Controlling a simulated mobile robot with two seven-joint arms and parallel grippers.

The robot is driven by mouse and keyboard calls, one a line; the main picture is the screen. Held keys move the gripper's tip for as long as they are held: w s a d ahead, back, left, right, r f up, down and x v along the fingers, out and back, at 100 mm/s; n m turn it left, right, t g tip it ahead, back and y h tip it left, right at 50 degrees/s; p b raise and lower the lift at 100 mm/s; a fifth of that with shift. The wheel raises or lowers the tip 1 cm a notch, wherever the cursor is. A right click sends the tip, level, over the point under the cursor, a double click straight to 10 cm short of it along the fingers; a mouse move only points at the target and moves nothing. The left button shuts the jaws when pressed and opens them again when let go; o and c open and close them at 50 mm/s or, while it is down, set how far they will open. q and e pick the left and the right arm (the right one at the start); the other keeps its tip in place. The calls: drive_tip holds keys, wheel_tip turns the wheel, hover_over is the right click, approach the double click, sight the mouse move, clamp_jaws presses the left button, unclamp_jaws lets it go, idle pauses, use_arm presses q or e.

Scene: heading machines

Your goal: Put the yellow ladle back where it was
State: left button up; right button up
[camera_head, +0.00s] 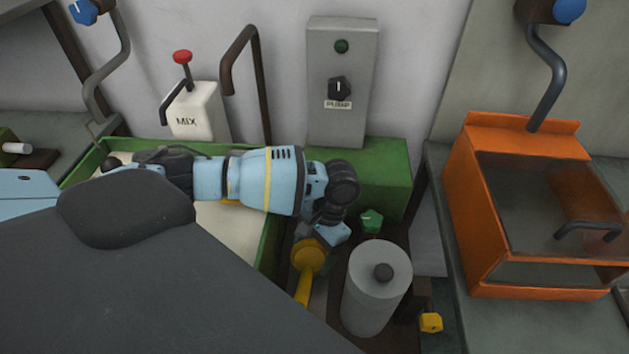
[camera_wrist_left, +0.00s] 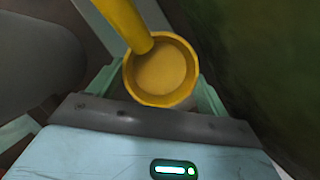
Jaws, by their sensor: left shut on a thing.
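The yellow ladle (camera_head: 306,258) is in the middle of the head view, left of a grey lidded cylinder; its handle points down in the picture. My left gripper (camera_head: 322,238) is shut on the ladle's bowl, reaching in from the left over a green trough. In the left wrist view the ladle's round cup (camera_wrist_left: 161,72) sits between the two pale green fingers of my left gripper (camera_wrist_left: 160,92), and its handle runs up and left. Whether the ladle touches anything below is hidden. My right gripper is not in view.
The grey cylinder (camera_head: 376,290) stands close right of the ladle, with a green knob (camera_head: 371,221) behind it. The green trough (camera_head: 268,250) with pale contents lies left. A PUMP box (camera_head: 340,85) and white MIX lever box (camera_head: 197,112) are behind. An orange bin (camera_head: 470,220) stands right.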

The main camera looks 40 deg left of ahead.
use_arm(q)
drive_tip(key=shift+f, duration=0.25)
drive_tip(key=shift+f, duration=0.15)
drive_tip(key=o, duration=1.3)
drive_tip(key=v, duration=1.2)
drive_tip(key=shift+p, duration=0.45)
